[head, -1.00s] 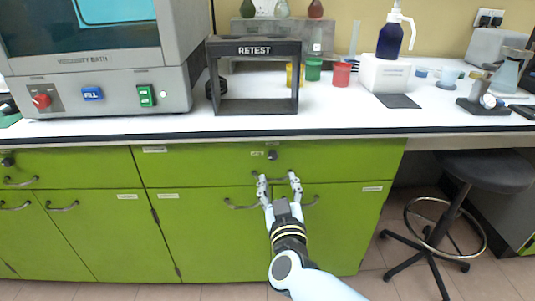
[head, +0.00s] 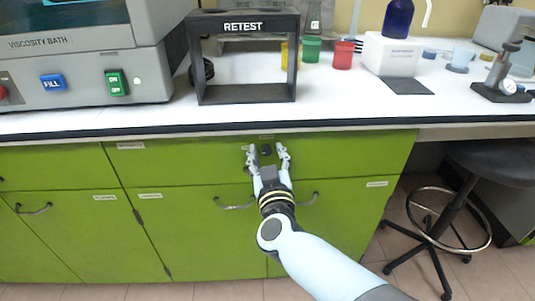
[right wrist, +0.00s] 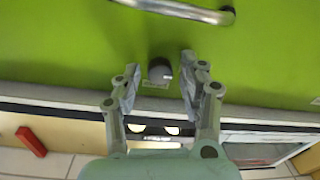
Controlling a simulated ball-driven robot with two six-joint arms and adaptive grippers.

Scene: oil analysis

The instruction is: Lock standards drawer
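The standards drawer (head: 345,153) is a wide green front under the counter, flush with the cabinet face, so it looks closed. Its dark round lock knob (head: 266,149) sits near the top edge; it also shows in the right wrist view (right wrist: 160,70), with a small pale label beside it. My right gripper (head: 267,151) is open, one finger on each side of the knob. In the right wrist view its fingers (right wrist: 160,78) leave visible gaps to the knob. The drawer's metal handle (right wrist: 185,10) shows there at the top; in the head view the gripper mostly hides it. My left gripper is out of view.
The white countertop (head: 330,108) overhangs just above the drawer. On it stand the black RETEST frame (head: 244,98), the viscosity bath (head: 80,65), coloured cups and a blue bottle (head: 398,18). Green cabinet doors (head: 70,232) lie below. A dark stool (head: 490,165) stands at right.

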